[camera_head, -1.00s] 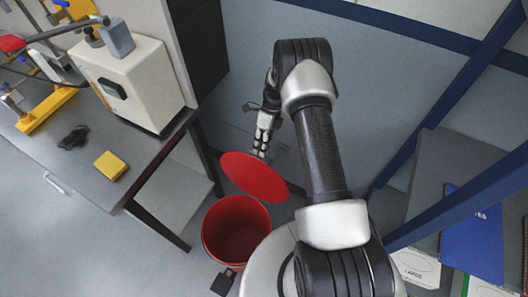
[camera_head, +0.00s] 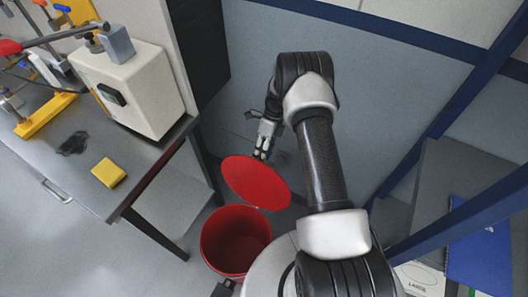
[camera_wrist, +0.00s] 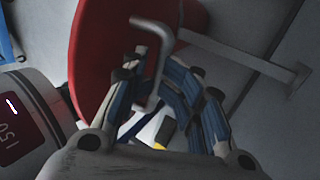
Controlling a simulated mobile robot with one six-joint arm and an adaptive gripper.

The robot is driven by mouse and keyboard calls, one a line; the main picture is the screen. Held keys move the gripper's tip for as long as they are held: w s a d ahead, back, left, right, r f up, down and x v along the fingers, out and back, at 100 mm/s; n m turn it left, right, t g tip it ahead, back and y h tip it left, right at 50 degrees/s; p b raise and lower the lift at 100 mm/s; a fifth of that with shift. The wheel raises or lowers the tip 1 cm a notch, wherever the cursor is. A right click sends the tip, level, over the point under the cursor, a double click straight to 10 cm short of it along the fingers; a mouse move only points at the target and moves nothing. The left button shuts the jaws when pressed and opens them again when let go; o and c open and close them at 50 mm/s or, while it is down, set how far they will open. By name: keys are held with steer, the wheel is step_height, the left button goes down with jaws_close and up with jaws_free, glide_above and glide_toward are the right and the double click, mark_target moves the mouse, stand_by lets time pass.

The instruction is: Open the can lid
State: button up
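The red round can (camera_head: 236,240) stands on the floor, its mouth toward the head camera and its inside empty. Its red lid (camera_head: 256,183) is raised and tilted at the can's far edge. My gripper (camera_head: 262,150) is behind the lid in the head view, its fingertips partly hidden. In the wrist view the lid (camera_wrist: 95,45) is at upper left, with a pale U-shaped handle (camera_wrist: 166,55) on it. My gripper (camera_wrist: 152,62) has its fingertips close together near the handle. The handle runs between or in front of the fingers; I cannot tell whether they clamp it.
A grey workbench (camera_head: 85,165) at left holds a white machine (camera_head: 135,85) and a yellow block (camera_head: 108,172). A blue frame (camera_head: 450,105) and a shelf with a blue folder (camera_head: 480,240) stand at right. A grey wall is behind my arm.

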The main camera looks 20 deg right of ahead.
steer(key=shift+o, duration=1.3)
steer(key=shift+x, duration=0.8)
steer(key=shift+r, duration=0.2)
steer(key=v, duration=1.2)
steer(key=shift+w, duration=0.2)
